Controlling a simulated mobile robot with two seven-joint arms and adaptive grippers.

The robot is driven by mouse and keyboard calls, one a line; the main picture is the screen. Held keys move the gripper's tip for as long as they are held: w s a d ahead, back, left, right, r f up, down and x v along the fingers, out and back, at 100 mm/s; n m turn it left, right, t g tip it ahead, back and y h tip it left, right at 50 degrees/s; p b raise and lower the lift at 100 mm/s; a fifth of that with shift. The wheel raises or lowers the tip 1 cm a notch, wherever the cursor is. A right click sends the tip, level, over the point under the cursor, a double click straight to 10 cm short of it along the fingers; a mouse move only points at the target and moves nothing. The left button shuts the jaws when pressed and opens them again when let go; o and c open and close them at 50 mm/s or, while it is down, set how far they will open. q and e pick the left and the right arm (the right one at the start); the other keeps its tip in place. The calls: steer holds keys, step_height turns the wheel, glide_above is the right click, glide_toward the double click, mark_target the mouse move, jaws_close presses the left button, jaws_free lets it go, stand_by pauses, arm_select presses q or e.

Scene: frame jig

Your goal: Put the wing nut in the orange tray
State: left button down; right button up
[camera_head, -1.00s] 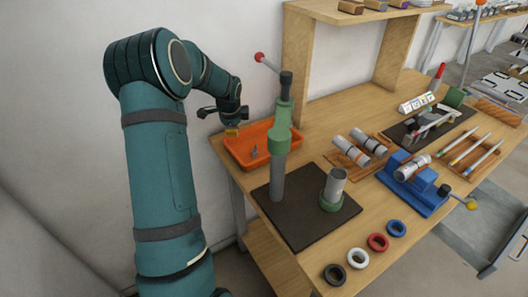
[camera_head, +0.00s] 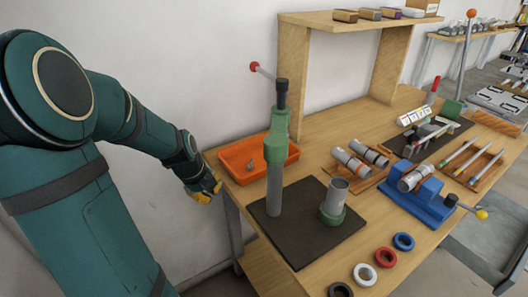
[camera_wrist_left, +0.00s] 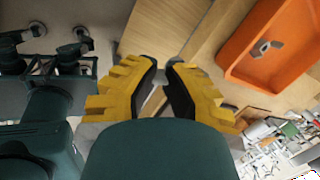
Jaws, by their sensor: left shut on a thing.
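The orange tray (camera_head: 236,153) stands at the table's back left corner; it also shows at upper right in the left wrist view (camera_wrist_left: 237,47). A small grey part (camera_head: 250,165) lies inside it, also in the left wrist view (camera_wrist_left: 265,47); its shape is too small to name surely. My left gripper (camera_head: 207,192), with yellow fingers, is just off the table's left edge, in front of and left of the tray. In the left wrist view my left gripper (camera_wrist_left: 163,65) is shut on a small grey piece (camera_wrist_left: 155,97), mostly hidden between the fingers. I cannot tell whether either piece is the wing nut.
A green press (camera_head: 277,150) stands on a dark mat beside the tray. A grey cylinder in a green ring (camera_head: 335,200), several coloured rings (camera_head: 385,257) and a blue vise (camera_head: 418,199) are further right. A wooden shelf (camera_head: 350,22) rises behind.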

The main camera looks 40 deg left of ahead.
arm_select(q)
steer(key=w+p, duration=0.1)
steer(key=w, duration=0.2)
steer(key=w+p, duration=0.2)
steer(key=w, duration=0.1)
steer(key=w+a+p, duration=0.1)
steer(key=w, duration=0.2)
steer(key=shift+w+r, duration=0.2)
steer(key=shift+w, duration=0.1)
steer(key=w+p, duration=0.2)
steer(key=w, duration=0.4)
steer(key=w+a+p, duration=0.1)
steer(key=w+p, duration=0.2)
steer(key=w, duration=0.2)
steer(key=w+a+p, duration=0.1)
steer(key=w+p, duration=0.1)
steer(key=w, duration=0.4)
steer(key=shift+w+a+f, duration=0.1)
steer(key=shift+w+f, duration=0.05)
steer(key=shift+w, duration=0.2)
steer(key=x, duration=0.3)
steer(key=shift+s+f, duration=0.3)
steer(key=shift+f, duration=0.1)
steer(key=shift+r, duration=0.1)
steer(key=shift+f+b, duration=0.25)
steer(key=shift+b, duration=0.15)
steer(key=c, duration=1.1)
jaws_free()
steer(key=shift+r, duration=0.1)
steer(key=shift+r, duration=0.1)
